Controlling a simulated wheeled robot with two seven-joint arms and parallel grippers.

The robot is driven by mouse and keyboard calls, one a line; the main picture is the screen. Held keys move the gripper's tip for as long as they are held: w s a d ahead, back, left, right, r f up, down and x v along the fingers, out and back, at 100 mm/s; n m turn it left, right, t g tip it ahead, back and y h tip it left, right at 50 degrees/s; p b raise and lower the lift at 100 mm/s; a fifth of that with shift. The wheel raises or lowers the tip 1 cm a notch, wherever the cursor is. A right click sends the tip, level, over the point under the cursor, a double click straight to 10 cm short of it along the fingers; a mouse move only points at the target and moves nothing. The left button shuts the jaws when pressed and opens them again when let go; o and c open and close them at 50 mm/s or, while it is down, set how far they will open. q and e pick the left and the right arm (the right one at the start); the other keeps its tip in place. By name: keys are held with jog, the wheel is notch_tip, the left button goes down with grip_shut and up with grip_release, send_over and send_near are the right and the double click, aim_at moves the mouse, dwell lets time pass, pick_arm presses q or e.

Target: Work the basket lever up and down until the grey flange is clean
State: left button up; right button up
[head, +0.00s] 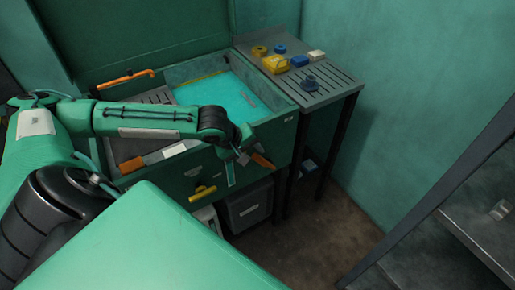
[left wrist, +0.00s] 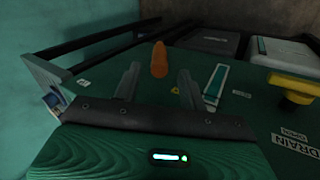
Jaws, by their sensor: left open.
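A green washer tank (head: 285,121) holds turquoise liquid (head: 215,95). An orange-tipped lever (head: 262,160) sticks out at its front, beside my left gripper (head: 243,158). In the left wrist view the orange grip (left wrist: 160,60) shows beyond and between the two spread fingers of my left gripper (left wrist: 157,88), which is open and empty. I cannot tell whether the fingers touch it. My right gripper is not in view.
Another orange handle (head: 126,78) lies along the tank's back left. A yellow drain handle (head: 203,192) sticks out of the front, right of the lever in the wrist view (left wrist: 292,88). Yellow, blue and white parts share the side table (head: 333,82).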

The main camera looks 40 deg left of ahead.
pick_arm(q)
jog(key=v, duration=0.7)
jog(key=shift+f, duration=0.1)
dwell(0.4)
